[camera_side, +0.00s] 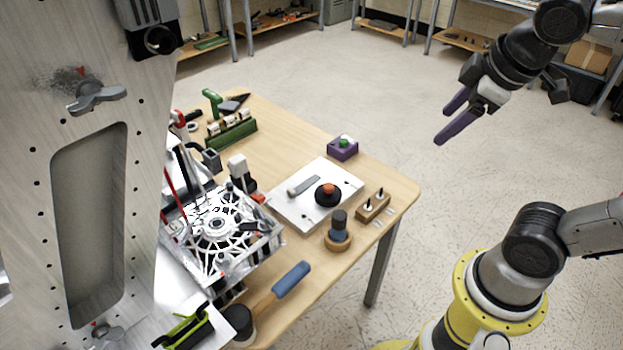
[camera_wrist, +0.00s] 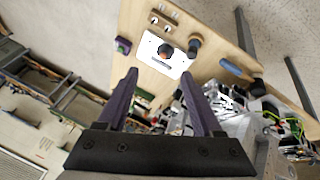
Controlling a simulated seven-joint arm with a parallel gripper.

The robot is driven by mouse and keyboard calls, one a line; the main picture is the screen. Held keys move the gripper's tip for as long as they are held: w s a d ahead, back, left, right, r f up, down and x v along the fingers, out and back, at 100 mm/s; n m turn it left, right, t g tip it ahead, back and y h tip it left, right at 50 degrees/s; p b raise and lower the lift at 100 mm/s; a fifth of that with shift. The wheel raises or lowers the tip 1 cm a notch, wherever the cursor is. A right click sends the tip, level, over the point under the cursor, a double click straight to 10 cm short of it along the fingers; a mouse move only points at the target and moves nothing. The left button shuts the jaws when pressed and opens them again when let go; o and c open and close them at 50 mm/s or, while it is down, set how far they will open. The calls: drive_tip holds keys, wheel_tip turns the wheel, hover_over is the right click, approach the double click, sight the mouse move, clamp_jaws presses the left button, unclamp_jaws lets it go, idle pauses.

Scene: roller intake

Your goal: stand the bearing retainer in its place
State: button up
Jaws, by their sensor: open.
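I cannot tell for certain which part is the bearing retainer. A black round part with an orange top (camera_side: 326,193) sits on a white plate (camera_side: 290,212) on the table, beside a grey bar (camera_side: 304,185). The black part also shows in the wrist view (camera_wrist: 165,50). A dark cylinder (camera_side: 340,221) stands upright on a round wooden base (camera_side: 338,242) near the table edge. A white openwork housing (camera_side: 217,230) stands at the table's left. My gripper (camera_side: 443,123) is open and empty, high and to the right of the table. Its two purple fingers (camera_wrist: 160,76) are spread apart.
A wooden block with two pins (camera_side: 373,206), a purple block with a green button (camera_side: 342,148) and a green rack (camera_side: 231,132) stand on the table (camera_side: 270,120). A blue-handled mallet (camera_side: 285,285) lies in front. A large metal panel (camera_side: 90,170) fills the left side.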

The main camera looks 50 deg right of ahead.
drive_tip(key=w+d+n+g+h, duration=0.15)
drive_tip(key=w+n, duration=0.35)
drive_tip(key=w, duration=0.6)
drive_tip(key=n+g+h, duration=0.3)
drive_tip(key=n+h, duration=0.1)
drive_tip(key=n, duration=0.3)
hover_over(327, 187)
drive_tip(key=a, duration=0.3)
wheel_tip(327, 187, down, 15)
drive_tip(key=a+f+n, duration=0.2)
drive_tip(key=a+f, duration=0.2)
drive_tip(key=f, duration=0.6)
drive_tip(key=shift+g+h, duration=0.35)
drive_tip(key=shift+h, duration=0.1)
drive_tip(key=shift+d+r+x, duration=0.1)
drive_tip(key=shift+d+x, duration=0.05)
drive_tip(key=shift+x, duration=2.25)
drive_tip(key=shift+d+r+x, duration=0.15)
drive_tip(key=shift+x, duration=2.2)
clamp_jaws()
